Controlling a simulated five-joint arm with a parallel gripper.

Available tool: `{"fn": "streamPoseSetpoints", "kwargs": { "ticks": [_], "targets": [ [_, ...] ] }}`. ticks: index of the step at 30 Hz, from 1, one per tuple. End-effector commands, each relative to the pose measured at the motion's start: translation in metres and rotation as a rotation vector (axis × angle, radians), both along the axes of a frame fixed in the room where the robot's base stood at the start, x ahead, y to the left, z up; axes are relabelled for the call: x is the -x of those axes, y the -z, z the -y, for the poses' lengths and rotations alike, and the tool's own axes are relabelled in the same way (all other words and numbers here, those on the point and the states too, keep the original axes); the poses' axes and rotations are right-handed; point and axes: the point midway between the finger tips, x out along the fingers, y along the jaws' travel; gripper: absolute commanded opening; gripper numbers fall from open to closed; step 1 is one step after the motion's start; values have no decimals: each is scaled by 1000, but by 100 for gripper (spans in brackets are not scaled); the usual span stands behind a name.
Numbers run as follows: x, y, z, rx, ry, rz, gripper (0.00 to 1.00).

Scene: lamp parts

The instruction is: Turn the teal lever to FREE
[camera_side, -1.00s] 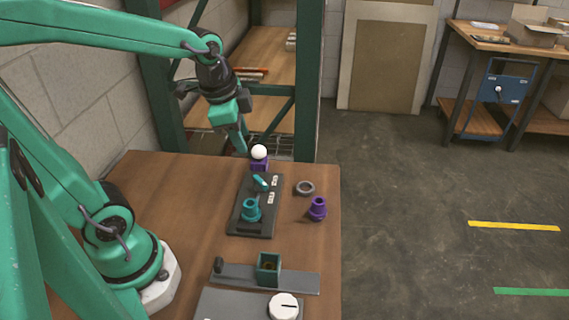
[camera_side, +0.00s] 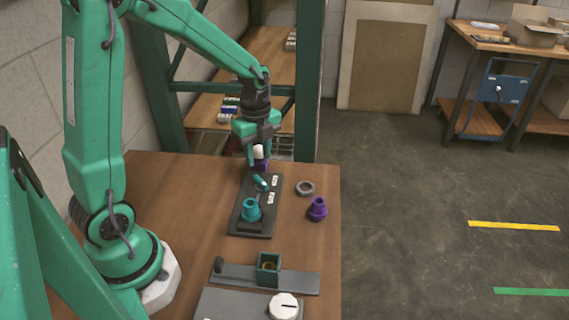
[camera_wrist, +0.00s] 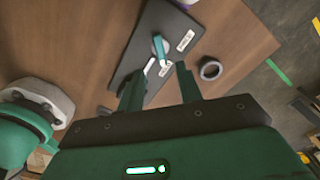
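The teal lever (camera_side: 261,183) sits on a dark plate (camera_side: 241,220), with two small white labels beside it; their lettering is too small to read. In the wrist view the lever (camera_wrist: 159,47) lies beyond my fingertips, apart from them. My gripper (camera_side: 259,157) is open and points down past the far end of the plate. Its fingers also show apart in the wrist view (camera_wrist: 158,82). In the side view a white ball (camera_side: 259,152) on a purple base (camera_side: 261,165) overlaps the fingers; I cannot tell whether they stand around it.
A grey ring (camera_side: 305,188) and a purple piece (camera_side: 318,209) stand to the right. A square teal box (camera_side: 268,269) and white dial (camera_side: 284,306) are nearer. The table's left part is clear.

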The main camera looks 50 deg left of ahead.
Motion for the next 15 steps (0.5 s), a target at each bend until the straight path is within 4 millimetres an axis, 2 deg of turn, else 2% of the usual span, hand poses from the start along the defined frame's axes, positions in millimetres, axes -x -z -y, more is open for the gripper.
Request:
{"fn": "streamPoseSetpoints", "kwargs": {
  "ticks": [8,15],
  "targets": [
    [0,4,0,0,0,0,35],
    [1,25,0,0,-1,-2,35]
  ]
}}
